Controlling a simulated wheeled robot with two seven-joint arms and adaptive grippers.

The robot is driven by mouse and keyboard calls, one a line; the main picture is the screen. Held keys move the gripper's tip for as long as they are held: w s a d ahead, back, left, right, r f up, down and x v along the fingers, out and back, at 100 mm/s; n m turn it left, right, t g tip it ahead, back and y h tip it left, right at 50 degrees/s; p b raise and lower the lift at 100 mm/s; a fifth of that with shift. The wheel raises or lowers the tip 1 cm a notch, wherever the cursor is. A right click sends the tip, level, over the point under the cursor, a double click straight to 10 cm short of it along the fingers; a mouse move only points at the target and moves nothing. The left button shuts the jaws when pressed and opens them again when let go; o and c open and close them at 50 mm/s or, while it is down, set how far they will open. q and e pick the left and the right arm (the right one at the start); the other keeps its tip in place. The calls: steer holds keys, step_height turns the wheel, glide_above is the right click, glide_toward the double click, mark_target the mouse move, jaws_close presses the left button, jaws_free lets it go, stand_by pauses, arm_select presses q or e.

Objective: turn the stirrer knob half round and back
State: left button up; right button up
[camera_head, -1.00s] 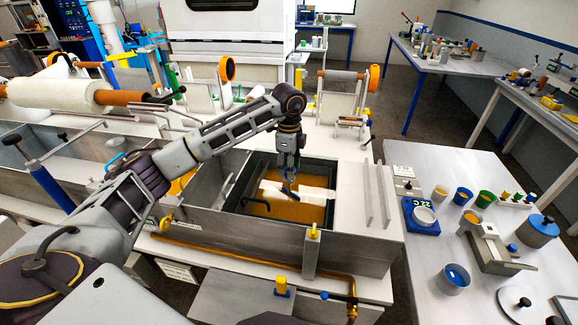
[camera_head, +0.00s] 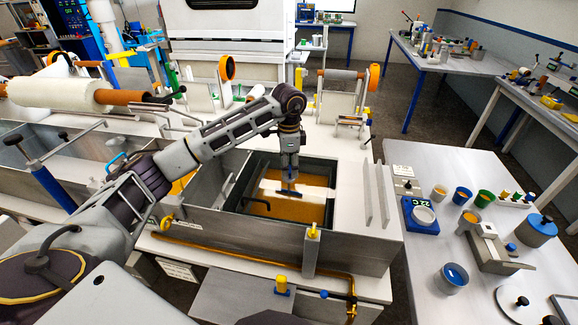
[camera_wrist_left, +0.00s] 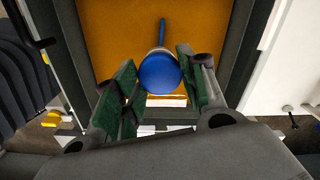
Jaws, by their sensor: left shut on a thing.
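The stirrer knob (camera_wrist_left: 160,72) is a round blue knob in the left wrist view, with a thin blue bar pointing away from it to the top of the picture. My left gripper (camera_head: 289,172) reaches straight down over the resin bath (camera_head: 334,205). In the wrist view its green-padded fingers (camera_wrist_left: 156,88) stand on either side of the knob and are shut on it. In the head view a dark blue bar (camera_head: 284,193) shows below the gripper, and the fingers largely hide the knob. The amber resin lies under it. My right gripper is not in view.
A side table (camera_head: 400,150) with cups and a scale is further right.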

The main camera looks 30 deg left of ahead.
arm_select(q)
steer(key=shift+w+r, duration=0.1)
steer(key=o, duration=1)
steer(key=shift+o, duration=0.2)
step_height(320, 180, up, 12)
stand_by(0.3)
stand_by(0.7)
